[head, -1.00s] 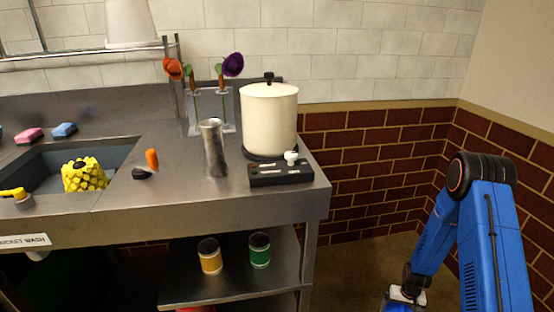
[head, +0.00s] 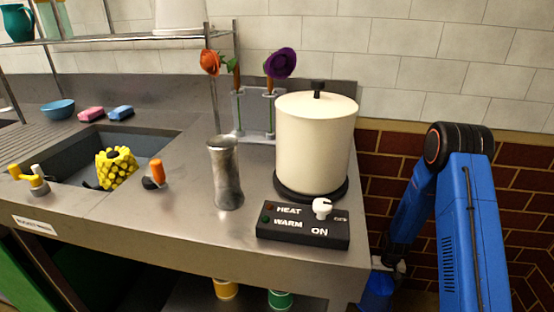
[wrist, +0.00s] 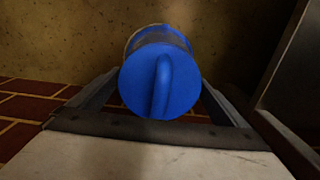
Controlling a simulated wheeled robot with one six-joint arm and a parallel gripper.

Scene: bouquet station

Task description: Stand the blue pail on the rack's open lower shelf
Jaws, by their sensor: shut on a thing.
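The blue pail (wrist: 160,80) is between my gripper's jaws (wrist: 152,110) in the wrist view, its round blue face and a vertical handle bar toward the camera. In the head view the blue pail (head: 377,291) shows partly at the bottom, right of the counter, under my gripper (head: 388,264). A metal rack (head: 130,38) stands at the upper left behind the counter, with a teal jug (head: 17,24) on it. Its full set of shelves is not in view, and I cannot tell an open lower shelf on it.
The steel counter (head: 225,250) holds a cream pot (head: 315,145), a black control box (head: 303,228), a metal vase (head: 225,175) and a sink with a yellow knobbly thing (head: 116,167). Under it, a shelf (head: 190,296) carries yellow (head: 226,289) and green (head: 280,299) cans. A brick wall (head: 385,155) is behind my arm.

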